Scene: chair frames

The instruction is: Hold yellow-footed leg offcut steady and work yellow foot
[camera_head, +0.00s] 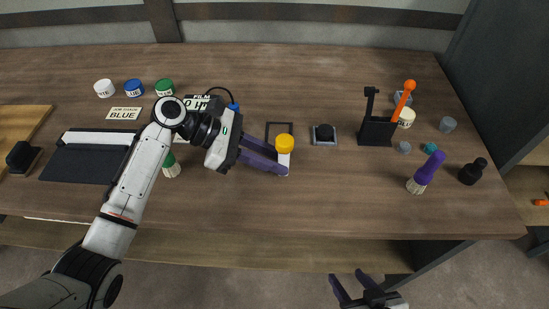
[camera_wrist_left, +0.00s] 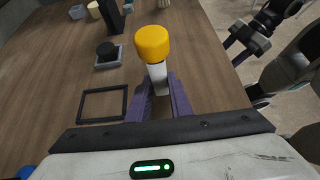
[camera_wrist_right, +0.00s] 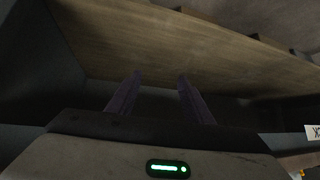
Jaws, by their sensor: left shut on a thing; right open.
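The yellow foot (camera_head: 285,143) caps a short white leg offcut (camera_head: 283,159) over the middle of the bench. In the left wrist view the yellow foot (camera_wrist_left: 153,42) sits on top of the upright white offcut (camera_wrist_left: 158,76). My left gripper (camera_head: 284,164) is shut on the offcut below the foot, its purple fingers on either side (camera_wrist_left: 160,84). My right gripper (camera_head: 354,286) is open and empty, low in front of the bench's front edge. In the right wrist view its fingers (camera_wrist_right: 160,85) stand apart with nothing between them.
A dark square frame (camera_head: 279,127) and a small tray with a black knob (camera_head: 324,134) lie near the offcut. A black stand (camera_head: 376,128) with an orange-handled tool (camera_head: 404,98) and a purple-topped piece (camera_head: 426,172) are right. The front middle of the bench is clear.

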